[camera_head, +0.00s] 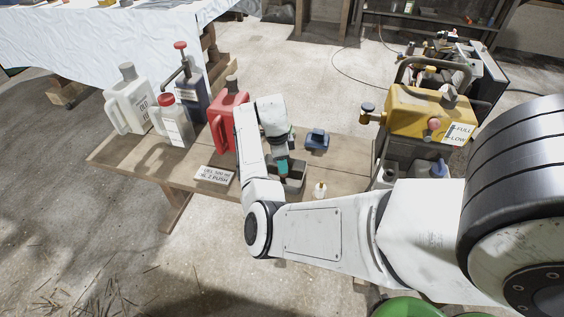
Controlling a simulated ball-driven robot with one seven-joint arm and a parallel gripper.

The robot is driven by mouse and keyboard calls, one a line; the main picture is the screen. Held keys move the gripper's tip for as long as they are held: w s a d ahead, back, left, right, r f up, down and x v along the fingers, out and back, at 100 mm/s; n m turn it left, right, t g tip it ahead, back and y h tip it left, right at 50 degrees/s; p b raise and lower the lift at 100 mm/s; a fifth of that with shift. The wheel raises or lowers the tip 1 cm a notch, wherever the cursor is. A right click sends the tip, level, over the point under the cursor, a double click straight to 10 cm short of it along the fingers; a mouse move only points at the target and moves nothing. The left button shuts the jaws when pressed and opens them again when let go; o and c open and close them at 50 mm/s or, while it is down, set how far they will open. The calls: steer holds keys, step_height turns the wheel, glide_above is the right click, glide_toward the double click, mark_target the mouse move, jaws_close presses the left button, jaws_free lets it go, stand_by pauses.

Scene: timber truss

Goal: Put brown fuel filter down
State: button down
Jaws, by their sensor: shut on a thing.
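My gripper (283,168) points down over the wooden bench, at a dark grey open box or tray (292,181). Its fingers are small in the picture and partly hidden by my wrist and the box. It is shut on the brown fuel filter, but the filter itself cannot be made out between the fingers. I cannot tell whether the filter touches the box or hangs above it.
The wooden bench (340,185) holds a red can (226,120), pale jugs (128,108) and a dark pump can (186,100) at left. A white sign (214,175), a blue part (317,139) and a small white bottle (319,190) lie near. A yellow tank (415,110) stands right.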

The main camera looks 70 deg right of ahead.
steer(key=shift+f, duration=0.1)
steer(key=c, duration=0.8)
jaws_free()
step_height(320, 180, up, 12)
steer(key=w+p, duration=0.1)
steer(key=s+a+f+n, duration=0.3)
steer(key=s+a+n, duration=0.1)
steer(key=a+n, duration=0.6)
steer(key=s+a+f+n+t, duration=0.1)
steer(key=s+a+f+n, duration=0.3)
steer(key=a+n, duration=0.6)
steer(key=s+a+f+n+t, duration=0.1)
steer(key=s+a+f+n, duration=0.2)
steer(key=a+n, duration=0.7)
steer(key=shift+s+a+f, duration=0.15)
steer(key=shift+s+a, duration=0.85)
steer(key=shift+s, duration=0.05)
